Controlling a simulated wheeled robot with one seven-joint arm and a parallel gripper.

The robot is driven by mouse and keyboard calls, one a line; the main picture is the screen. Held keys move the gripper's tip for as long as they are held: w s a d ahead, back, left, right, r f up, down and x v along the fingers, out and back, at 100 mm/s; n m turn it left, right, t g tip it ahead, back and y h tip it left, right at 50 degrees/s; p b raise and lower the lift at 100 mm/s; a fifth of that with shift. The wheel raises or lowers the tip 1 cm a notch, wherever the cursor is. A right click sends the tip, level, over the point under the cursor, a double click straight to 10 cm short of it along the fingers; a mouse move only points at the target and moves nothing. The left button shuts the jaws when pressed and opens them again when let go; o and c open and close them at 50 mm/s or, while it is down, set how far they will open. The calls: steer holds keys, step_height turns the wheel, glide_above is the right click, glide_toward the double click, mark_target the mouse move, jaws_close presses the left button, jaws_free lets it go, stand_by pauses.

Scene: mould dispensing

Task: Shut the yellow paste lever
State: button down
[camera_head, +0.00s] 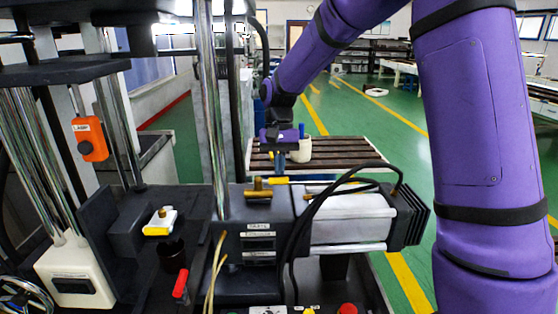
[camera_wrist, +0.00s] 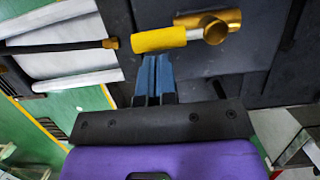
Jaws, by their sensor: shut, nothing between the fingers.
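The yellow paste lever (camera_wrist: 160,39) lies across the upper middle of the wrist view, its right end at a brass valve body (camera_wrist: 214,28). In the head view a yellow bar (camera_head: 278,180), apparently this lever, shows at the far edge of the dark block. My gripper (camera_wrist: 156,60) is shut and empty, its blue fingers side by side with tips at the lever's lower edge. I cannot tell whether they touch it. In the head view my gripper (camera_head: 280,158) points down just behind the block.
A white cylinder (camera_head: 350,212) with black cables over it adjoins the block on the right. Steel columns (camera_head: 210,110) stand at left. A slatted bench (camera_head: 340,152) with a pale cup (camera_head: 300,149) is behind.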

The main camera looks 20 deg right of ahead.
steer(key=shift+s+m, duration=0.4)
steer(key=shift+m, duration=0.4)
stand_by(0.4)
steer(key=shift+s+m+y, duration=0.4)
steer(key=shift+m, duration=0.3)
steer(key=s+m, duration=0.1)
steer(key=m, duration=0.1)
steer(key=shift+s+a+m+t+y, duration=0.1)
steer(key=shift+s+m+t+y, duration=0.05)
steer(key=shift+m+t+y, duration=0.2)
steer(key=s+m, duration=0.1)
steer(key=m, duration=0.1)
steer(key=s+a+m+t, duration=0.1)
steer(key=m, duration=0.1)
steer(key=shift+a+y, duration=0.1)
steer(key=shift+y, duration=0.25)
steer(key=m, duration=0.1)
steer(key=s+a+m+t, duration=0.1)
steer(key=m, duration=0.3)
steer(key=shift+s+a+t, duration=0.25)
steer(key=shift+a, duration=0.15)
steer(key=shift+s+a+m+t, duration=0.15)
steer(key=shift+a+m+t, duration=0.25)
steer(key=shift+m, duration=0.55)
steer(key=shift+s+a+m+t, duration=0.2)
steer(key=shift+a+m, duration=0.35)
steer(key=shift+m, duration=0.35)
steer(key=shift+w, duration=0.1)
